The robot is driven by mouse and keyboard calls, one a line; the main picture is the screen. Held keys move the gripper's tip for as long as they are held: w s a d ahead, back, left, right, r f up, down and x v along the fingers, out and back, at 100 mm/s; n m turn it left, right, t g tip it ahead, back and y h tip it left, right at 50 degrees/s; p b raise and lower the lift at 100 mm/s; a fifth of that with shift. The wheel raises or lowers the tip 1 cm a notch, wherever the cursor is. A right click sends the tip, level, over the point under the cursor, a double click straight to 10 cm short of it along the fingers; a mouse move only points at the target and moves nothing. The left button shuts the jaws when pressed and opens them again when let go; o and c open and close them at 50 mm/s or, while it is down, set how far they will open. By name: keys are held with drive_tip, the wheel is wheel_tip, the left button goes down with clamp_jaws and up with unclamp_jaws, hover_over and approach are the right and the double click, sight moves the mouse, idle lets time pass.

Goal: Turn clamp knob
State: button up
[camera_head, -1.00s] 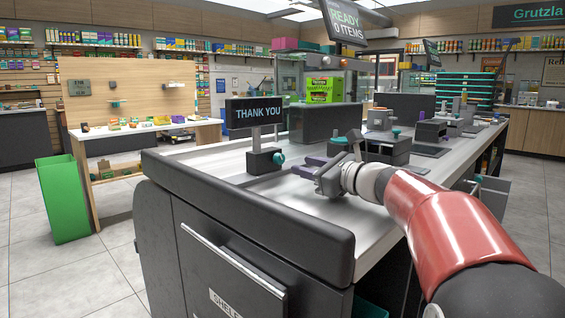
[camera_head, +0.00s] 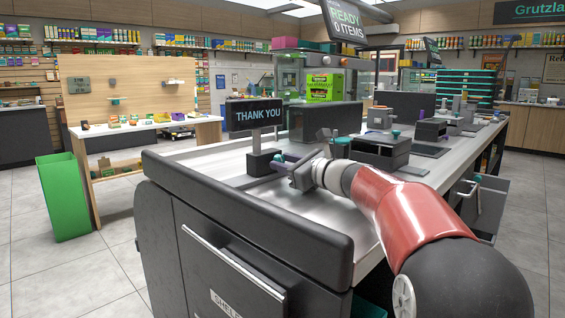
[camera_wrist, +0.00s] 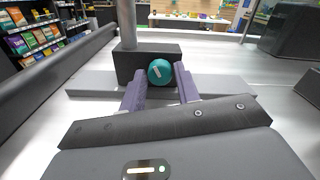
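The clamp knob (camera_wrist: 160,72) is a teal round knob with a pale mark, on the front of a dark clamp block (camera_wrist: 128,62) in the wrist view. The block sits at the foot of the "THANK YOU" sign (camera_head: 255,113) on the counter. My gripper (camera_wrist: 160,80) is open, its two purple fingers pointing at the block with the knob between their tips. I cannot tell whether the fingers touch the knob. In the head view my gripper (camera_head: 281,161) is right beside the block (camera_head: 260,162) and partly hides the knob.
The metal counter top (camera_head: 213,162) has a raised dark padded edge (camera_head: 245,205) at the front left. More dark devices with teal knobs, such as a box (camera_head: 381,151), stand farther right along the counter. The counter in front of the clamp is clear.

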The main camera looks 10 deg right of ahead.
drive_tip(key=c, duration=0.4)
drive_tip(key=shift+r+m+p, duration=0.3)
drive_tip(key=shift+m+p, duration=0.3)
drive_tip(key=shift+p, duration=0.4)
drive_tip(key=shift+f+m, duration=0.3)
drive_tip(key=shift+m, duration=0.7)
drive_tip(key=m, duration=0.3)
drive_tip(key=o, duration=0.5)
drive_tip(key=shift+s+d, duration=0.1)
